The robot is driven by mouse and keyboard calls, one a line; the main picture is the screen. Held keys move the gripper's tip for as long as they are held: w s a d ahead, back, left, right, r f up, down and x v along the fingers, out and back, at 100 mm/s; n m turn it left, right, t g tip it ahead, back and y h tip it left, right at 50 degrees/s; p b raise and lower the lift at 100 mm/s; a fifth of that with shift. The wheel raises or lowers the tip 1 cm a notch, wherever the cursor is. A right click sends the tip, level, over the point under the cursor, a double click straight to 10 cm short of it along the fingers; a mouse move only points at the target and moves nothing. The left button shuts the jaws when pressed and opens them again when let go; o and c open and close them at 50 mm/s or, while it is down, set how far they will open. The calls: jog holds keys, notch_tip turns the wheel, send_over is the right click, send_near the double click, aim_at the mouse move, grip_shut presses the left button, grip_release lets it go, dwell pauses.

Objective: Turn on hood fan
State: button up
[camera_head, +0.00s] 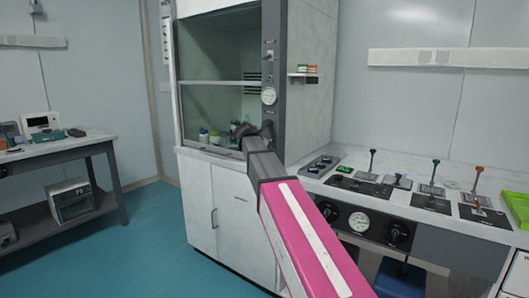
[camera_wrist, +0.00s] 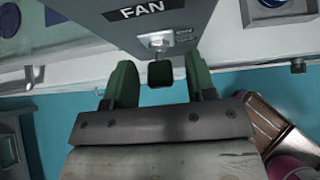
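The fume hood (camera_head: 305,118) stands in the middle of the head view, with a grey control post along its right front edge. In the wrist view, a grey panel labelled FAN (camera_wrist: 142,13) is at the top. Below the label, the fan switch (camera_wrist: 160,72) has a silver collar and a dark, square-ended tip. My gripper (camera_wrist: 160,84) has two green fingers spread apart. The switch tip sits between them with a gap on each side. In the head view, my gripper (camera_head: 254,131) is in front of the lower post and hides the switch.
Inside the hood, several small bottles (camera_head: 214,138) stand behind the sill. A bench with levers (camera_head: 373,160) and knobs is at right. A side table (camera_head: 92,141) is at left; the floor between is clear.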

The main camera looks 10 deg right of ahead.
jog(key=v, duration=1)
jog(key=shift+s+a+r, duration=0.2)
jog(key=shift+r, duration=0.1)
jog(key=shift+f, duration=0.1)
jog(key=s+d+f+m+g+y, duration=0.1)
jog(key=s+f+m, duration=0.25)
jog(key=f, duration=0.55)
jog(key=s+d+f+m+g+y, duration=0.1)
jog(key=s+d+f+m+g, duration=0.3)
jog(key=f, duration=0.6)
jog(key=s+a+f+m+t+y, duration=0.1)
jog(key=s+f+m+y, duration=0.15)
jog(key=f+m, duration=0.45)
jog(key=s+d+f+m+g+y, duration=0.1)
jog(key=s+f+m+g+y, duration=0.2)
jog(key=s+f+m, duration=0.9)
jog(key=s+f, duration=0.4)
jog(key=f, duration=0.4)
jog(key=shift+s+d+f, duration=0.25)
jog(key=shift+s+f, duration=0.05)
jog(key=shift+s, duration=0.1)
